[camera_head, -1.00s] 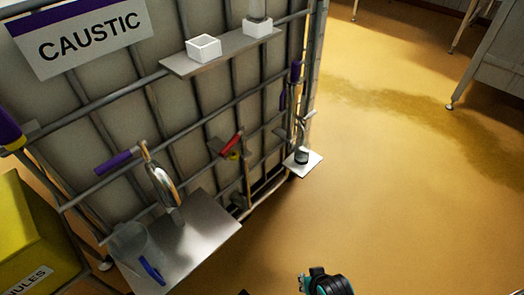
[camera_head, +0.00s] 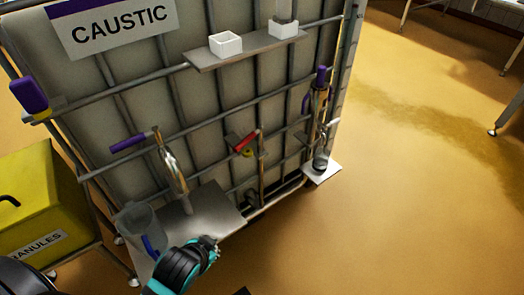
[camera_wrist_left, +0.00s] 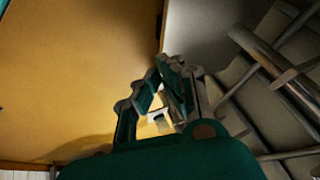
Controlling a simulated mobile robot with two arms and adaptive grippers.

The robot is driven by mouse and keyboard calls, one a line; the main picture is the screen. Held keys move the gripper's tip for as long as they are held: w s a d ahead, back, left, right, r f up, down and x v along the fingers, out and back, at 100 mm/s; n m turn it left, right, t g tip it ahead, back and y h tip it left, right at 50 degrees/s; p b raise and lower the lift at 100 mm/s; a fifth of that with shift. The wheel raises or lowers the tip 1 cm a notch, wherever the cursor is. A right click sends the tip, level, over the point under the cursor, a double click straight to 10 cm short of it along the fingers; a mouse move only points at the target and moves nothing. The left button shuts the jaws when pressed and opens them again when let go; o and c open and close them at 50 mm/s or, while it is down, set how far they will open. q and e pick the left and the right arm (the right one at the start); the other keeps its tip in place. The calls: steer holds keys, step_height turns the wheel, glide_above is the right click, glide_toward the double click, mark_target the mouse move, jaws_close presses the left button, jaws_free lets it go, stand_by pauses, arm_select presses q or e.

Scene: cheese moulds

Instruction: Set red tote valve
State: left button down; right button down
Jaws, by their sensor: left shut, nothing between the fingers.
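The red valve handle (camera_head: 243,141) sits at the front of the caged white tote (camera_head: 215,100) labelled CAUSTIC, with a small yellow part just beneath it. The handle slants up to the right. The red handle is not identifiable in that view. My right gripper is not in view.
A purple-handled tap (camera_head: 160,150) stands over the lower metal shelf (camera_head: 215,207), which holds a clear jug (camera_head: 137,222). An upper shelf (camera_head: 250,47) carries white cups. A small white ledge (camera_head: 322,173) juts out at right. A yellow bin (camera_head: 45,200) stands left. The right floor is open.

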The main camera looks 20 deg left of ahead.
mark_target(250, 152)
arm_select(q)
steer(key=w+d+r+m+t+h, duration=0.2)
steer(key=w+d+r+m+t, duration=0.1)
steer(key=w+r+m+t, duration=0.3)
steer(key=w+d+r+m+t+h, duration=0.1)
steer(key=w+d+r+m+t, duration=0.2)
steer(key=w+r+m+t, duration=0.45)
steer(key=w+g, duration=0.1)
steer(key=w, duration=0.2)
steer(key=w+a+g, duration=0.1)
steer(key=w, duration=0.2)
steer(key=w+a+g, duration=0.1)
steer(key=w, duration=0.3)
steer(key=shift+f+b, duration=0.1)
steer(key=shift+b, duration=0.2)
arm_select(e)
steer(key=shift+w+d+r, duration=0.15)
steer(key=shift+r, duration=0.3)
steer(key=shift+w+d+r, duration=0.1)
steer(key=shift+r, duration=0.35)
arm_select(q)
steer(key=shift+a, duration=0.1)
